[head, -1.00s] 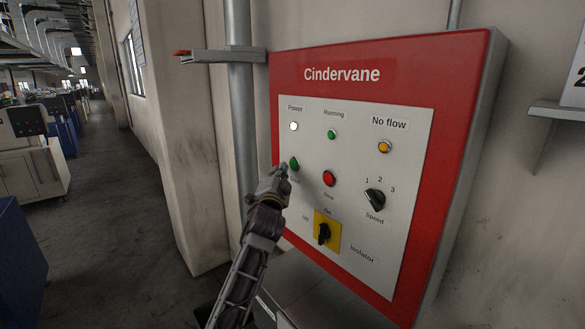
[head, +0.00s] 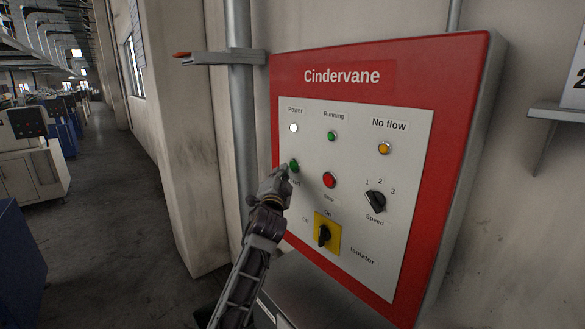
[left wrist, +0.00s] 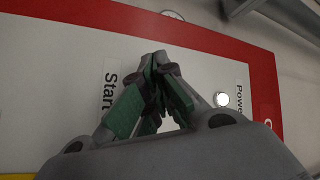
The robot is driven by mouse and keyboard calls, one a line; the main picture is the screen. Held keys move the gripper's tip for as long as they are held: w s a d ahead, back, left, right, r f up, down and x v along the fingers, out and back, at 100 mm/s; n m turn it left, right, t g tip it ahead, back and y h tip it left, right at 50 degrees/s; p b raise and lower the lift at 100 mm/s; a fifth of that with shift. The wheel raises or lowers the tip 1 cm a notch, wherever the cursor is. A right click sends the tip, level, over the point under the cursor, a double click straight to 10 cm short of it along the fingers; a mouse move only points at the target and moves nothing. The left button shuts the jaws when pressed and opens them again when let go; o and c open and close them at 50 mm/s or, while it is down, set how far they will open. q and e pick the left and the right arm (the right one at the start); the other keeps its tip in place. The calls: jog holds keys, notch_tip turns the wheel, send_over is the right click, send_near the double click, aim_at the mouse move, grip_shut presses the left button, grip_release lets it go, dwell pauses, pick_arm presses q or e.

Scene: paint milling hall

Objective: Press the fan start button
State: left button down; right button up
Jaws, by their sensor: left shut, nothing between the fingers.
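The red-framed Cindervane panel (head: 341,75) hangs on the wall with a pale control plate. The green Start button (head: 294,166) sits on its left side, below the white Power lamp (head: 294,128). My left gripper (head: 286,173) is shut and empty, its tips right at the button's lower edge; I cannot tell whether they touch. In the left wrist view the closed fingers (left wrist: 158,72) stand between the Start label (left wrist: 110,86) and the lit Power lamp (left wrist: 222,99), and the button is hidden behind them. My right gripper is not in view.
Close by are the red Stop button (head: 330,180), the yellow isolator with a black handle (head: 324,234) and the black Speed knob (head: 375,201). A grey pipe (head: 240,130) and bracket (head: 217,57) stand left of the panel. A shelf (head: 560,113) is at right.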

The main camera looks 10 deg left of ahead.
pick_arm(q)
jog(key=shift+w+d, duration=0.55)
jog(key=shift+w, duration=0.15)
dwell(2.0)
jog(key=shift+s+a, duration=0.1)
jog(key=shift+s, duration=0.05)
dwell(0.3)
jog(key=shift+s+a+p, duration=0.3)
jog(key=shift+s+a, duration=0.15)
jog(key=shift+s, duration=0.1)
jog(key=shift+s+a, duration=0.1)
jog(key=shift+s+a+p, duration=0.5)
jog(key=shift+s+a, duration=0.2)
jog(key=shift+s, duration=0.25)
jog(key=shift+s+a+p, duration=0.5)
jog(key=shift+s+a, duration=0.2)
jog(key=shift+s, duration=0.25)
